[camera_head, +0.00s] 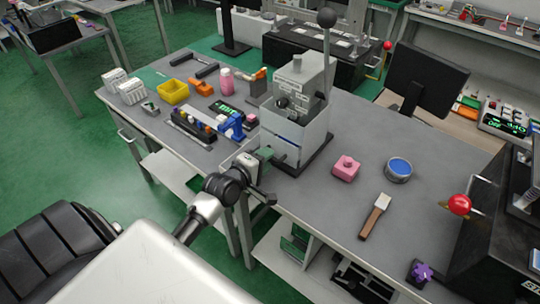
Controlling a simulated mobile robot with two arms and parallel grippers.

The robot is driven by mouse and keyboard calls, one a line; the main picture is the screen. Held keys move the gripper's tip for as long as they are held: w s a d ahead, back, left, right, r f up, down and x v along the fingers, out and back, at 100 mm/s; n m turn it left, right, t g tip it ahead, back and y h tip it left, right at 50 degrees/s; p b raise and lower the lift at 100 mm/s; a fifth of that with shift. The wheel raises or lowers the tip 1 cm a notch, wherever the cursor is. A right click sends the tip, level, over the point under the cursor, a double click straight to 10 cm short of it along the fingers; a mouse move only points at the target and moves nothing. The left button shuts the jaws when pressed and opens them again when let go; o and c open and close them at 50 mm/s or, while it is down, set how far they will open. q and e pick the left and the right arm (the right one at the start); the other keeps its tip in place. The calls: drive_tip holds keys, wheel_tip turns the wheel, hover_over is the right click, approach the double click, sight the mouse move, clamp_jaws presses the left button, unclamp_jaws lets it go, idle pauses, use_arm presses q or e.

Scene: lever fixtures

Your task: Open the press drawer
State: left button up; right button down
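The press (298,92) is a grey metal box on a dark base, standing on the table. An upright lever with a dark ball knob rises beside it. Its front lower part, with a bluish strip, faces my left arm; the drawer's outline is hard to make out and looks closed. My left gripper (264,168) is right in front of this lower part, at the table's front edge. Its fingers are small and partly hidden, so I cannot tell whether they touch the press or how far apart they are. My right gripper is not in view.
On the table (340,205), a pink block (346,168), a blue-topped round tin (398,169) and a wooden-handled tool (376,217) lie right of the press. Several tools and a yellow bin (173,92) lie left. A monitor (425,80) stands behind.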

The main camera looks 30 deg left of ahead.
use_arm(q)
drive_tip(key=shift+x, duration=1.1)
clamp_jaws()
